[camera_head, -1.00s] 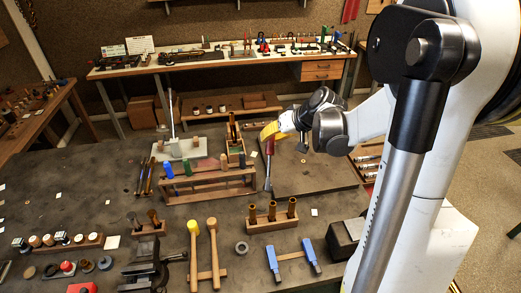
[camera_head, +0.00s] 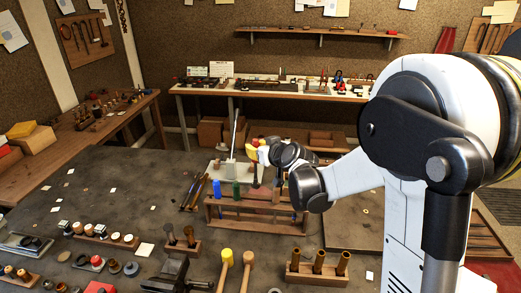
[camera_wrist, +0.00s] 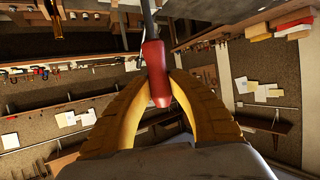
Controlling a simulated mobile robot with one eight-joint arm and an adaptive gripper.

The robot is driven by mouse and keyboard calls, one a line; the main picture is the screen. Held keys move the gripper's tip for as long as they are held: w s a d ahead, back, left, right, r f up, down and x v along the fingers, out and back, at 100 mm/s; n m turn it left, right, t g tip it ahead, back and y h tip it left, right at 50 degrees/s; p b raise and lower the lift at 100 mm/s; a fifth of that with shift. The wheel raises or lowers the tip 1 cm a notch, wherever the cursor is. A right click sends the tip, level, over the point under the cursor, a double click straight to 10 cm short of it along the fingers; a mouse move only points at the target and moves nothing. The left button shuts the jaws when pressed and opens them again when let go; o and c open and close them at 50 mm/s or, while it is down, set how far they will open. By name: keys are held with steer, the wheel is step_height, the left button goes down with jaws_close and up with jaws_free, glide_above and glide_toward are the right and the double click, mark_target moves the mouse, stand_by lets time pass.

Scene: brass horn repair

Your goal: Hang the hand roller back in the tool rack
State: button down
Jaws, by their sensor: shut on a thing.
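My gripper (camera_head: 254,153) has yellow fingers shut on the red handle of the hand roller (camera_wrist: 157,75). In the wrist view, the handle sits between the curved fingers and a grey shaft runs from it to the top edge. In the head view, the roller hangs upright, with its handle end (camera_head: 255,142) showing at the fingers. The wooden tool rack (camera_head: 257,226) stands on the bench, with blue and green handled tools at its left part. The roller is over or just behind the rack's middle; I cannot tell whether it touches. Its lower end is not clear.
A pale slab with an upright rod (camera_head: 234,135) stands behind the rack. Mallets (camera_head: 226,268) and a wooden block with brass-coloured cylinders (camera_head: 318,268) are in front. A flat board (camera_head: 355,225) lies to the right. The bench (camera_head: 110,195) is mostly clear at left.

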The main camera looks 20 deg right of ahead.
mark_target(256, 169)
steer(key=shift+f, duration=0.1)
steer(key=shift+f+b, duration=2.3)
steer(key=shift+f, duration=0.05)
steer(key=shift+b, duration=0.45)
steer(key=shift+f+b, duration=1.75)
steer(key=shift+f, duration=0.3)
steer(key=shift+b, duration=0.3)
stand_by(0.3)
